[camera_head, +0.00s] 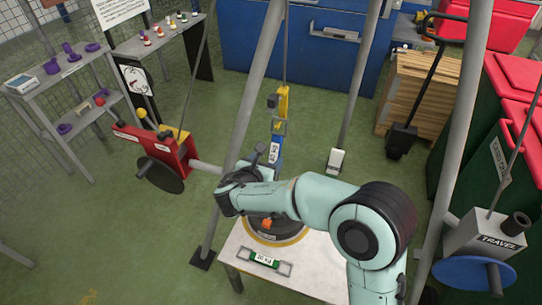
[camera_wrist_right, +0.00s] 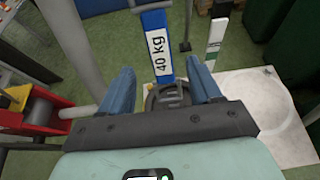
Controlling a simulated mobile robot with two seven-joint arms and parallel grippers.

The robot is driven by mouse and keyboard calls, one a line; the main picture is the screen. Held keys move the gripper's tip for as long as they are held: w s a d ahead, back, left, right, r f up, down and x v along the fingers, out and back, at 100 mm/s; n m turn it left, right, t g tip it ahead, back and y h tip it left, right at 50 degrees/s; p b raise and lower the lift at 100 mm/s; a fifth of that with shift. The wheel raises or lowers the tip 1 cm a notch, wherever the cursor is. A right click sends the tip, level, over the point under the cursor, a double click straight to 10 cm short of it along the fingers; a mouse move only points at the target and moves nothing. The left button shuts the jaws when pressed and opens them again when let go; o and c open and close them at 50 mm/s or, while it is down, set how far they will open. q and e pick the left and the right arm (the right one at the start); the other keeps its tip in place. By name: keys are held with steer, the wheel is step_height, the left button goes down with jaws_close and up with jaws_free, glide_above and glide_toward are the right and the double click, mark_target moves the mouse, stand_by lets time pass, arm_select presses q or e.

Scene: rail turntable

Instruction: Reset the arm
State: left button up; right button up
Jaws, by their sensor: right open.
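My right arm reaches in from the lower right in the head view. Its right gripper (camera_head: 262,160) is above the far side of the white table (camera_head: 325,262), near a hanging blue weight (camera_head: 275,150). In the right wrist view my right gripper (camera_wrist_right: 160,70) has its two blue fingers spread apart. The blue weight marked 40 kg (camera_wrist_right: 157,45) shows beyond and between them, with no visible grip on it. A dark round piece with bars (camera_wrist_right: 168,97) also shows between the fingers. My left gripper is not in view.
A yellow block (camera_head: 282,105) hangs above the blue weight. Grey posts (camera_head: 262,70) slant around the table. A green 50 kg bar (camera_head: 270,262) lies on the table. A red winch (camera_head: 170,152) stands left, and a TRAVEL box (camera_head: 490,232) right. Green floor is free at left.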

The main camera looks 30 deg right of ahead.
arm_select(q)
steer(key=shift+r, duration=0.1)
arm_select(e)
steer(key=v, duration=0.8)
steer(key=shift+a, duration=0.2)
steer(key=s+f+m+g+y+p, duration=0.1)
steer(key=s+f+g+y, duration=0.15)
steer(key=f, duration=0.65)
steer(key=s+f+m+g+y+p, duration=0.1)
steer(key=s+f+g, duration=0.25)
steer(key=f, duration=0.45)
arm_select(q)
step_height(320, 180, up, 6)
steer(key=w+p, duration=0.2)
steer(key=p, duration=0.1)
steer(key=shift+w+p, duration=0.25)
steer(key=shift+p, duration=0.05)
arm_select(e)
steer(key=s+a+f+m+g+y, duration=0.1)
steer(key=s+a+f+m+y, duration=0.2)
steer(key=s+f+m, duration=0.8)
steer(key=s+a+f+m+g+y, duration=0.2)
steer(key=s+a+f+m+y, duration=0.2)
steer(key=s+f+m+y, duration=0.3)
steer(key=s+f+m, duration=0.4)
steer(key=s+m, duration=0.1)
steer(key=m, duration=0.5)
steer(key=shift+g, duration=0.3)
